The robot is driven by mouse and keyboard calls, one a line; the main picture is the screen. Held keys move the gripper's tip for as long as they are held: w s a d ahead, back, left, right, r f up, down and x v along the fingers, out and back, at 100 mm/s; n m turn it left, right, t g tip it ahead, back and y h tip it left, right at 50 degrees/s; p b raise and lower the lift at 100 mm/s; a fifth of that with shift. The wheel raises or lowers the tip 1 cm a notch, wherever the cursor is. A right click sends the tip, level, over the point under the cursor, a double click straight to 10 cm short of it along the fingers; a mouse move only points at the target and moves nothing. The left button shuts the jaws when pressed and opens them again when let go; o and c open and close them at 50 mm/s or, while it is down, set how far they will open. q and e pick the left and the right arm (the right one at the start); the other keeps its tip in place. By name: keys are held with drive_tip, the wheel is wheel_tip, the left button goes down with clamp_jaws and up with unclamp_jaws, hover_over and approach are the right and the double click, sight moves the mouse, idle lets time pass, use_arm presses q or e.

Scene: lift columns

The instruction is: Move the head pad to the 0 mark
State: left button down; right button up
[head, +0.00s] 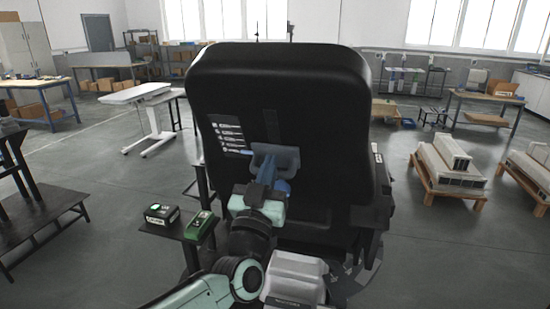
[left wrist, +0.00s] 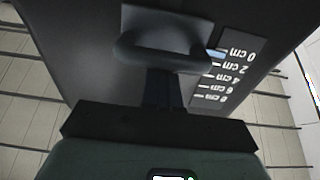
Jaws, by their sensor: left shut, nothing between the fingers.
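The head pad (head: 278,80) is a large black padded panel, upright in the middle of the head view. A label with a scale (head: 230,133) is on its face; the left wrist view shows the scale (left wrist: 228,75) upside down, with marks from 0 to 8 cm. A grey loop handle (head: 275,157) stands out beside the scale; it also shows in the left wrist view (left wrist: 165,40). A pale blue edge at the handle's side lies close to the 0 line; its exact reading is unclear. My left gripper (head: 270,178) is shut and empty at the handle, contact unclear. My right gripper is not visible.
A small dark stand (head: 178,230) at left of the pad carries a black device (head: 161,213) and a green device (head: 200,225). A dark bench (head: 40,215) stands at far left. Pallets with pale units (head: 450,165) are at right. Floor between is clear.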

use_arm(q)
drive_tip(key=shift+w+f, duration=0.1)
drive_tip(key=shift+f, duration=0.15)
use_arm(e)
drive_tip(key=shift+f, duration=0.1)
use_arm(q)
drive_tip(key=shift+r, duration=0.25)
drive_tip(key=shift+s+a+r, duration=0.1)
drive_tip(key=shift+s+r, duration=0.25)
drive_tip(key=shift+r, duration=0.25)
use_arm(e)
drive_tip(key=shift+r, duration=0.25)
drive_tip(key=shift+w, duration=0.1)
use_arm(q)
drive_tip(key=shift+s+a+f+b, duration=0.1)
drive_tip(key=shift+s+f+b, duration=0.25)
drive_tip(key=shift+s+b, duration=0.1)
drive_tip(key=b+v, duration=0.6)
drive_tip(key=v, duration=0.2)
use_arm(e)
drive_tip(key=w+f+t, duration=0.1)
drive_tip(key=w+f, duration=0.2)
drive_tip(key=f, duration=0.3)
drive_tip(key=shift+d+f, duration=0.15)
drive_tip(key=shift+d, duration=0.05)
use_arm(q)
drive_tip(key=shift+r, duration=0.1)
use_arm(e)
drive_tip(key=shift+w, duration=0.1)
